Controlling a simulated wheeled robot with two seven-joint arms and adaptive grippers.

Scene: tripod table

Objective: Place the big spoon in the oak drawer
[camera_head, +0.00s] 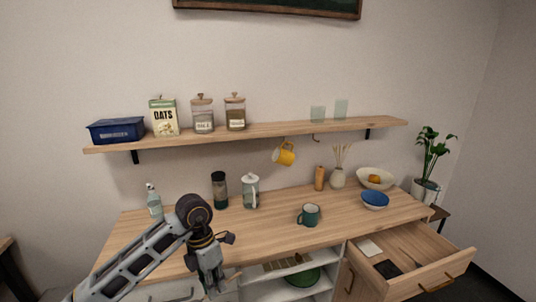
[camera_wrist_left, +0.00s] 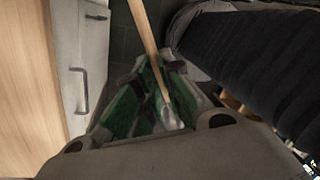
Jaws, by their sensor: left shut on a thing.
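My left gripper (camera_head: 213,284) hangs low in front of the counter, left of the shelf opening. In the left wrist view its fingers (camera_wrist_left: 163,90) are shut on a long wooden handle (camera_wrist_left: 143,24), which looks like the big spoon. The spoon's other end is not clear to see. The oak drawer (camera_head: 408,292) is pulled open at the right end of the counter, well to the right of my left gripper. It holds a dark square item (camera_head: 388,269), a pale flat item (camera_head: 369,247) and a thin utensil (camera_head: 411,258). My right gripper is not in view.
On the counter (camera_head: 262,233) stand a green mug (camera_head: 309,215), a glass press (camera_head: 251,191), a dark jar (camera_head: 219,190), a spray bottle (camera_head: 154,202) and a blue bowl (camera_head: 375,199). A green bowl (camera_head: 303,279) sits on the shelf below. The counter's front middle is clear.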

